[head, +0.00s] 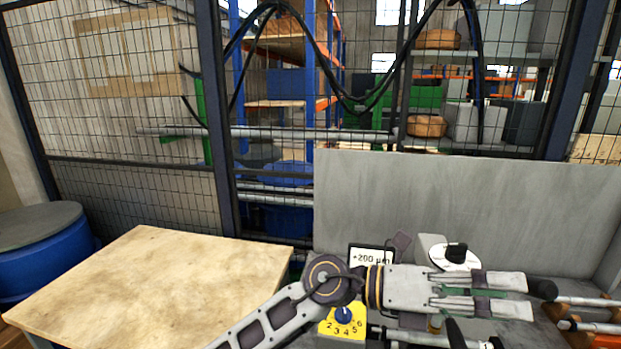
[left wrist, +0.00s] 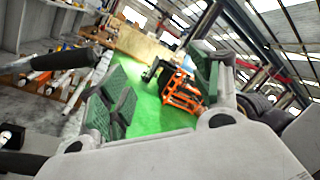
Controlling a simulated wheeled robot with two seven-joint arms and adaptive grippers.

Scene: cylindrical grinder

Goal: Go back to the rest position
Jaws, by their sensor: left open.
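My left arm comes in from the bottom left in the head view, and its gripper (head: 508,294) points right over the grey machine. The two fingers are apart, with nothing seen between them. In the left wrist view the open left gripper (left wrist: 160,92) shows its green finger pads with a clear gap, and green floor lies beyond. I cannot make out my right gripper in either view.
A yellow dial box (head: 342,322), a small display (head: 371,256) and a white dial (head: 455,257) sit close to my left arm. A grey panel (head: 470,205) stands behind. A wooden table (head: 150,285) at left is bare. A blue drum (head: 45,255) stands beyond it.

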